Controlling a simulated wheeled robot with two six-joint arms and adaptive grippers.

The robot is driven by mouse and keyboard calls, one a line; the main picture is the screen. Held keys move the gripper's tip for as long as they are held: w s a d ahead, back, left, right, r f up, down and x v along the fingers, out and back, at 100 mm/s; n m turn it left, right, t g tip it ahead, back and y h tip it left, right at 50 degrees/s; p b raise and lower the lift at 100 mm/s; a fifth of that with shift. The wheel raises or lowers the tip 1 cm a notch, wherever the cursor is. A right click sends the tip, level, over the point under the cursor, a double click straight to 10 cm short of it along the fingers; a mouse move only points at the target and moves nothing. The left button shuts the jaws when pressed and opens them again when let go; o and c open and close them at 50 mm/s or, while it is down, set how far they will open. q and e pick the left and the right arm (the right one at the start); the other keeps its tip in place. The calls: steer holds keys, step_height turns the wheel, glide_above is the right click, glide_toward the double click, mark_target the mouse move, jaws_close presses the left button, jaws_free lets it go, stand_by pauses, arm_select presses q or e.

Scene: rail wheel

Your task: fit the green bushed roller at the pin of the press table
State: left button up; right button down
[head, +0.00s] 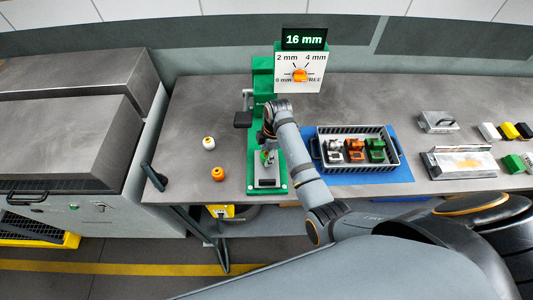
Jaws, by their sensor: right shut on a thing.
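My right gripper (266,152) is over the green press (281,168), pointing down, with its arm coming in from the right. It is shut on a small green piece, apparently the green bushed roller (265,157), mostly covered by the fingers. The pin cannot be made out; the gripper and arm cover that area. I cannot tell whether the roller touches the table. My left gripper is not in view.
A white roller (208,143) and an orange roller (218,173) stand left of the press. A grey basket (320,162) with white, orange and green parts sits on a blue mat (345,179) to the right. A sign (304,39) above the press reads 16 mm.

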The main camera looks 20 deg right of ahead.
steer(key=shift+f, duration=0.35)
steer(key=c, duration=0.7)
jaws_free()
steer(key=shift+r, duration=0.1)
steer(key=r, duration=0.5)
steer(key=d+r, duration=0.1)
steer(key=r, duration=0.1)
steer(key=shift+r, duration=0.2)
